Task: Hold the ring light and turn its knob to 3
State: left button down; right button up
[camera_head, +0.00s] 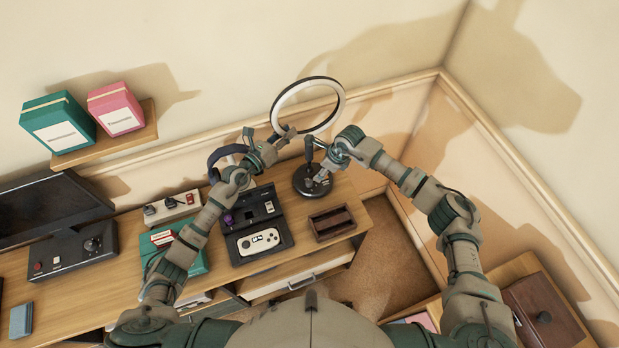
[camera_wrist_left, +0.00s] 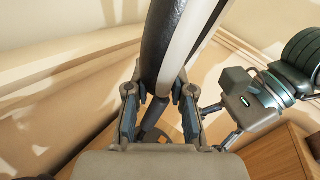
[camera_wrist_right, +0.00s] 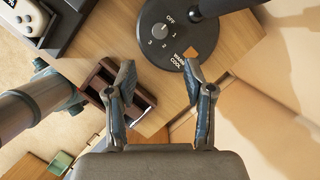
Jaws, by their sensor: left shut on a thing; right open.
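The ring light (camera_head: 341,92) stands at the right end of the desk, its white ring above a round black base (camera_head: 300,181). My left gripper (camera_head: 287,132) is shut on the lower left of the ring; its fingers (camera_wrist_left: 160,95) also show around the rim in the left wrist view. The grey knob (camera_wrist_right: 160,31) is on the base among the marks OFF, 1, 2 and 3; its exact setting is hard to tell. My right gripper (camera_wrist_right: 160,72) is open and empty over the base's edge, with the knob beyond its fingertips.
A brown wooden tray (camera_head: 332,222) stands close to the base on the desk. A black case with a white handheld controller (camera_head: 260,241) lies left of it. Headphones (camera_head: 222,157) stand near my left arm. The wall is close behind the ring.

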aim_at(310, 181)
jog(key=a+f, duration=0.1)
jog(key=f, duration=0.2)
jog(key=w+a+f+n, duration=0.1)
jog(key=f, duration=0.3)
jog(key=a+f+n, duration=0.1)
jog(key=a+f, duration=0.1)
jog(key=f, duration=0.1)
jog(key=shift+w+f+y, duration=0.2)
jog(key=shift+w+y, duration=0.2)
grip_shut()
